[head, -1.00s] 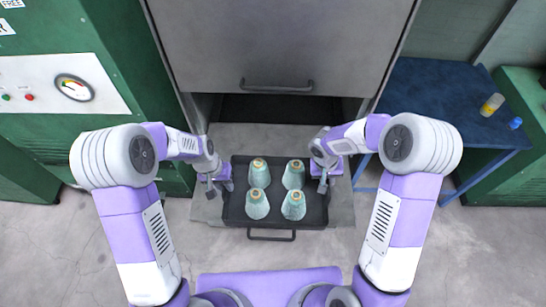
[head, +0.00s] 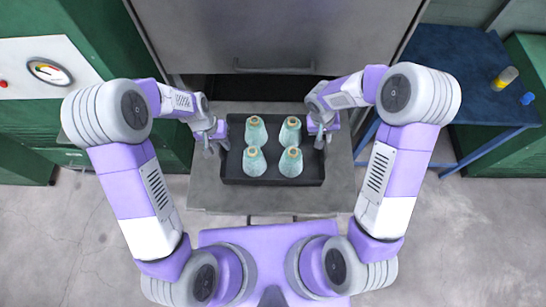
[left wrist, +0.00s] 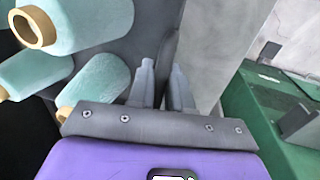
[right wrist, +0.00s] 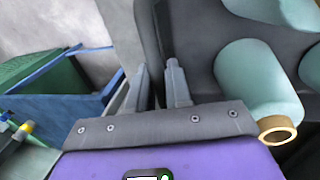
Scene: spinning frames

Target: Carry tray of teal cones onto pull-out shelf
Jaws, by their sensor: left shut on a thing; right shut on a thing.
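The black tray (head: 272,178) holds several teal cones (head: 290,162), all upright, and sits over the grey pull-out shelf (head: 270,200). I cannot tell whether its underside touches the shelf. My left gripper (head: 214,146) is shut on the tray's left wall, and my right gripper (head: 322,136) on its right wall. The left wrist view shows the fingers (left wrist: 163,85) around the rim beside the cones (left wrist: 95,85). The right wrist view shows the fingers (right wrist: 158,85) at the tray wall (right wrist: 152,35), with a cone (right wrist: 255,85) close by.
A grey cabinet panel with a handle (head: 273,68) stands behind, above a dark opening (head: 270,88). A green machine (head: 90,40) is at the left. Bare shelf shows in front of the tray.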

